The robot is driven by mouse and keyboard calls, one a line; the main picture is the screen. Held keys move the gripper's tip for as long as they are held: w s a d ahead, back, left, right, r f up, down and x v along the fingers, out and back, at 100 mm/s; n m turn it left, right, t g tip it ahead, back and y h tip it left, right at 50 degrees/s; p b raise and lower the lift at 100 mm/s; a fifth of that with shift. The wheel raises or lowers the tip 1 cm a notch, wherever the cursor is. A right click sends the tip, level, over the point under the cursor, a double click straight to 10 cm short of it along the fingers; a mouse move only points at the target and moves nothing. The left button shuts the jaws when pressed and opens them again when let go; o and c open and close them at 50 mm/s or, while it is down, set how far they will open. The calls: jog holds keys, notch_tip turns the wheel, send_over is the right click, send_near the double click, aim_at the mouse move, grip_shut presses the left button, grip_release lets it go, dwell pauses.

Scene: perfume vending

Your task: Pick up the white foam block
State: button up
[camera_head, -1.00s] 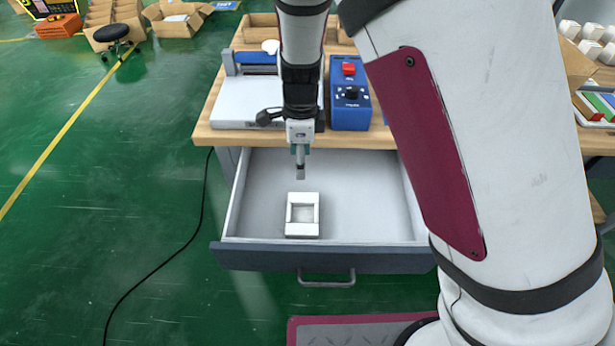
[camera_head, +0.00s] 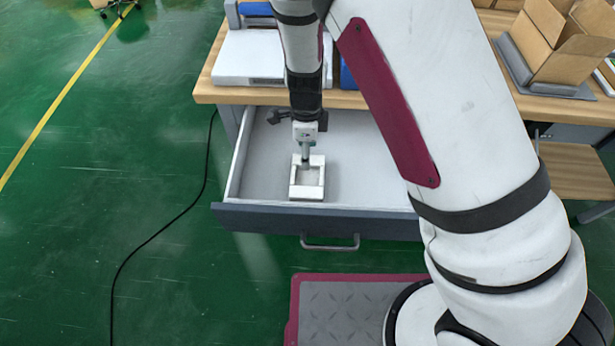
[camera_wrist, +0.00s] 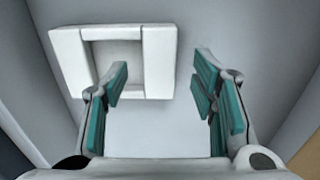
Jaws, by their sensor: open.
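The white foam block (camera_head: 307,192), a square frame with a hollow in the middle, lies on the floor of the open drawer (camera_head: 375,165). My gripper (camera_head: 306,158) points down at the block's far side. In the wrist view the block (camera_wrist: 158,62) is at the upper left. My open gripper (camera_wrist: 162,78) has its left finger over the hollow and its right finger outside the block's right wall. That wall lies in the gap between the fingers. I cannot tell how far down the fingertips reach.
The drawer's walls and its front with a handle (camera_head: 330,243) surround the block. The wooden worktop (camera_head: 210,92) stands above and behind, with a white device (camera_head: 250,58) on it. A cardboard box (camera_head: 560,45) stands at the right. The drawer floor around the block is clear.

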aim_at(307, 178)
jog(key=shift+f, duration=1.5)
jog(key=shift+c, duration=0.4)
jog(key=c, duration=0.8)
jog(key=shift+o, duration=0.2)
